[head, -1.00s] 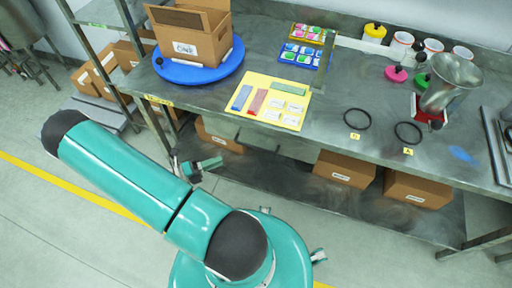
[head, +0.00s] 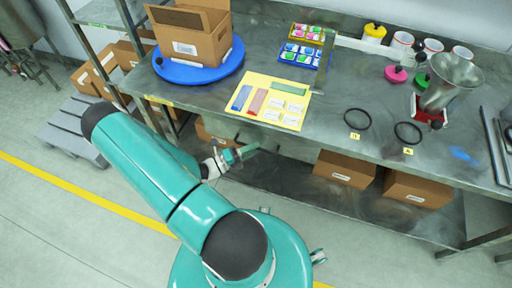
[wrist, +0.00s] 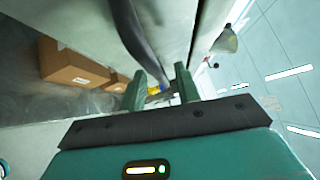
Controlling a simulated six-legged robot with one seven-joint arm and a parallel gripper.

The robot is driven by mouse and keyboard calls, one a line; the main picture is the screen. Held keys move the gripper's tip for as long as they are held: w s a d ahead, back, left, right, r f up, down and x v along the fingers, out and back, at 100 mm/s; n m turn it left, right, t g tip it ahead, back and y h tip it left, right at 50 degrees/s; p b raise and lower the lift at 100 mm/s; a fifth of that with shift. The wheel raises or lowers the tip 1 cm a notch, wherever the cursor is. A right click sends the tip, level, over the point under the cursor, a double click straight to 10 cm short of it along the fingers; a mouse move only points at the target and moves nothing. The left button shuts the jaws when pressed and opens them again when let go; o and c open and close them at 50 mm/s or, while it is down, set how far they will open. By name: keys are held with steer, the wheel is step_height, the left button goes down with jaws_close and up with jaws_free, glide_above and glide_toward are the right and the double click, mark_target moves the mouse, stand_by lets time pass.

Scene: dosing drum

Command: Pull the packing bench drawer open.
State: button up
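The packing bench (head: 330,110) runs across the head view. Its drawer sits under the front edge, and my gripper (head: 246,151) is at the drawer's handle there, covering much of it. In the wrist view the handle (wrist: 137,38) is a dark bar in front of the pale drawer front (wrist: 168,28). It runs down to between the two green fingers of my gripper (wrist: 160,76). The fingers are apart, with gaps showing beside the bar. I cannot tell whether either finger touches it. The drawer looks closed.
Cardboard boxes (head: 345,169) stand on the lower shelf. On the bench top are a blue turntable with an open carton (head: 195,45), a yellow mat (head: 262,88), black rings (head: 357,119) and a metal funnel (head: 455,75). The floor in front is clear.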

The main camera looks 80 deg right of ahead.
steer(key=shift+x, duration=0.75)
jaws_close()
steer(key=shift+a, duration=0.1)
